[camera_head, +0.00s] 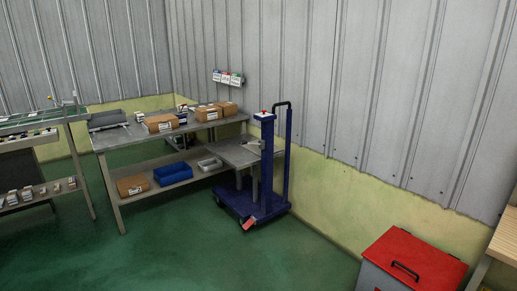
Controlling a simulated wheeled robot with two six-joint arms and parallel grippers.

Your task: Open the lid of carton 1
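Several brown cardboard cartons stand on a grey metal workbench (118,137) across the room. One carton (160,124) with a white label is at the front of the top. Another carton (207,114) stands further right, with one more carton (227,107) beside it. A further carton (132,186) lies on the lower shelf. They look closed, but they are small and I cannot tell which is carton 1. Neither of my grippers is in view.
A blue wheeled lift cart (267,170) stands at the bench's right end. A blue bin (173,174) is on the lower shelf. A red-lidded box (412,262) is at the lower right. Green floor (170,250) is clear in front.

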